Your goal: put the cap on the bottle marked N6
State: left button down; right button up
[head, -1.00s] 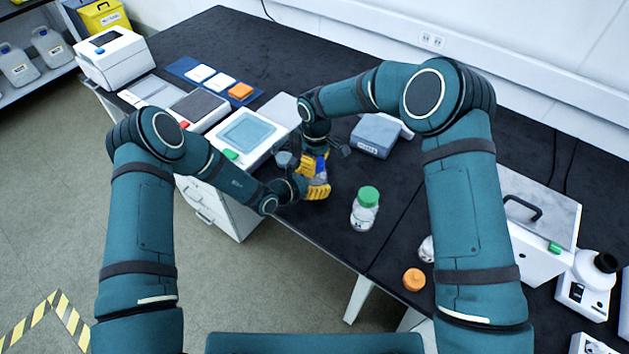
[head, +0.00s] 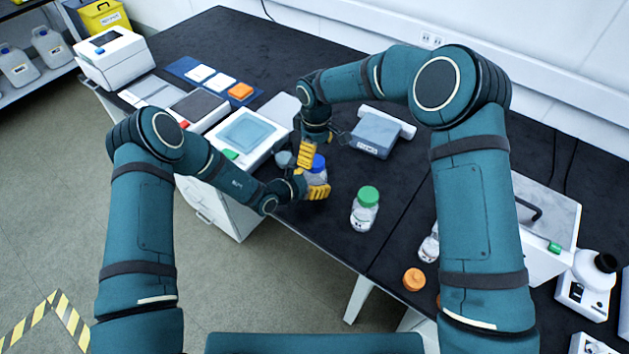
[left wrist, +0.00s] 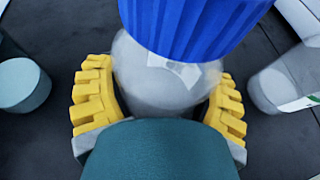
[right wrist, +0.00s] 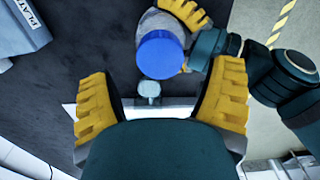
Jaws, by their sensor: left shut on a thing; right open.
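A clear bottle (left wrist: 165,85) with a blue cap (left wrist: 190,22) stands between the yellow fingers of my left gripper (left wrist: 162,105), which is shut on the bottle's body. The blue cap sits on top of the bottle; it also shows in the head view (head: 319,163) and the right wrist view (right wrist: 160,54). A white label shows under the cap, but its marking cannot be read. My right gripper (right wrist: 162,92) is open and empty, close to the cap but apart from it. In the head view its fingers (head: 307,154) are just left of the cap.
A green-capped bottle (head: 365,210) stands to the right. An orange cap (head: 414,279) and another bottle (head: 429,247) are nearer the right arm. A small grey vessel (head: 284,160) stands left of the held bottle. A grey-blue box (head: 375,135) lies behind.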

aim_at(315, 160)
jog(key=shift+r, duration=0.15)
jog(key=shift+s+r+n, duration=0.1)
jog(key=shift+r+n, duration=0.65)
jog(key=shift+n, duration=0.05)
jog(key=shift+r+n, duration=0.8)
jog(key=shift+r, duration=0.15)
jog(key=shift+f, duration=0.1)
jog(key=shift+f, duration=3.95)
